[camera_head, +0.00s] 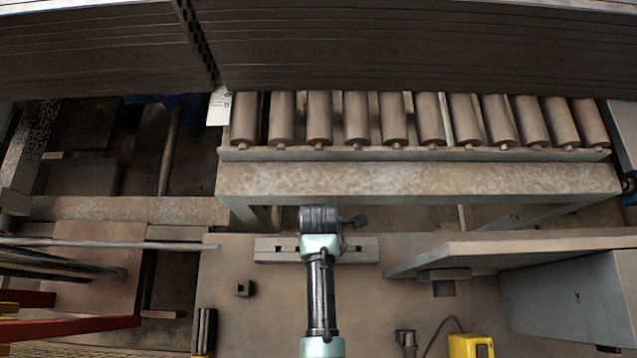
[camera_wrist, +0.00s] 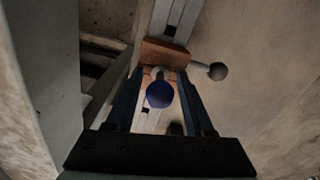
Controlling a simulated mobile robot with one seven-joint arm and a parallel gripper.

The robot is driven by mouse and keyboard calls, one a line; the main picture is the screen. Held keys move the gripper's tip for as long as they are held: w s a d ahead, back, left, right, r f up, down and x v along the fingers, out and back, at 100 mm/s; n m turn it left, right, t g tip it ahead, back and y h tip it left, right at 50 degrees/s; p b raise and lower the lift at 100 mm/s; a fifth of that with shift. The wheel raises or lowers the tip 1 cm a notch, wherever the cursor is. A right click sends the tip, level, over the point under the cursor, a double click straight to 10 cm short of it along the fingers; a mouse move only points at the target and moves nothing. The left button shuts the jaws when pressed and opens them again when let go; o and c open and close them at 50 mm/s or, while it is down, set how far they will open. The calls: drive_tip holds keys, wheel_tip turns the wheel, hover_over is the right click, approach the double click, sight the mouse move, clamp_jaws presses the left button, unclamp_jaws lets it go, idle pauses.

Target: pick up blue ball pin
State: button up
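In the wrist view a blue ball (camera_wrist: 159,95) sits on a pin with a pale shank, in front of an orange-brown block (camera_wrist: 166,54). My gripper (camera_wrist: 161,74) is open, with one dark finger on each side of the ball. Gaps show between the ball and both fingers, so it does not look gripped. A second pin with a dark grey ball (camera_wrist: 217,71) sticks out to the right of the block. In the head view my own arm hides the blue ball and the fingertips.
A grey slotted rail (camera_head: 275,250) lies under my arm. A roller conveyor (camera_head: 420,180) stands beyond it. A grey shelf-like panel (camera_head: 520,250) is at right, a yellow tool (camera_head: 470,346) at front right, and a small dark block (camera_head: 243,288) at left on bare floor.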

clamp_jaws()
drive_tip(key=shift+r, duration=0.1)
